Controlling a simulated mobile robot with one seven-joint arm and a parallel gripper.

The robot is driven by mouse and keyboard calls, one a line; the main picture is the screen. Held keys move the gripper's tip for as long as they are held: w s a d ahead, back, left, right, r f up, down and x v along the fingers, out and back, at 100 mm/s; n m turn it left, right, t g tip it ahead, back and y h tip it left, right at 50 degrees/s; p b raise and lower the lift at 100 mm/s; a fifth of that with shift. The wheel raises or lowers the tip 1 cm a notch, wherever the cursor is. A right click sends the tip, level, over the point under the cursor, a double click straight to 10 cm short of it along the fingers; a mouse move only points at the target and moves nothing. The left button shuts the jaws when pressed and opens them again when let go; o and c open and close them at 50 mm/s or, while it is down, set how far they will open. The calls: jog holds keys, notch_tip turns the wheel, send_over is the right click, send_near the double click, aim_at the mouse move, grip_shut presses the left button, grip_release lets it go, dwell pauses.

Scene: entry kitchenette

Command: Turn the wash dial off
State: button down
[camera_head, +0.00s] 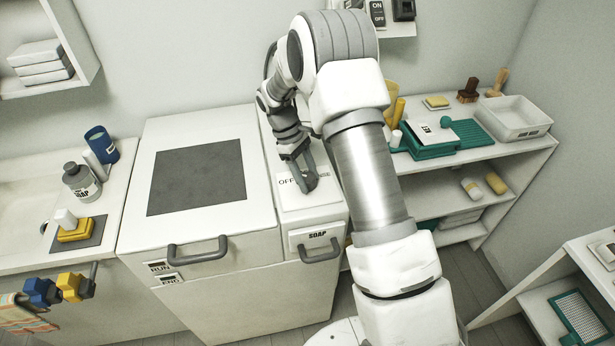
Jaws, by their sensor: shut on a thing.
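The washer (240,130) is a white box with a dark square panel on its top. Its narrow right section has a top plate with an "OFF" label (286,182). My gripper (308,184) reaches down onto this plate, just right of the label. It is shut on the wash dial, which is mostly hidden by the fingers. I cannot tell which way the dial points.
A "SOAP" drawer handle (320,252) and the front handle (198,250) stick out below. A soap bottle (82,182) and a blue cup (101,144) stand on the left counter. A shelf (480,151) with a white basket (514,118) is at right.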

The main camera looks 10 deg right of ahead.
dwell(0.4)
jog(key=shift+c, duration=1.4)
grip_release()
jog(key=v, duration=1.7)
jog(key=shift+r, duration=0.2)
jog(key=shift+a, duration=0.1)
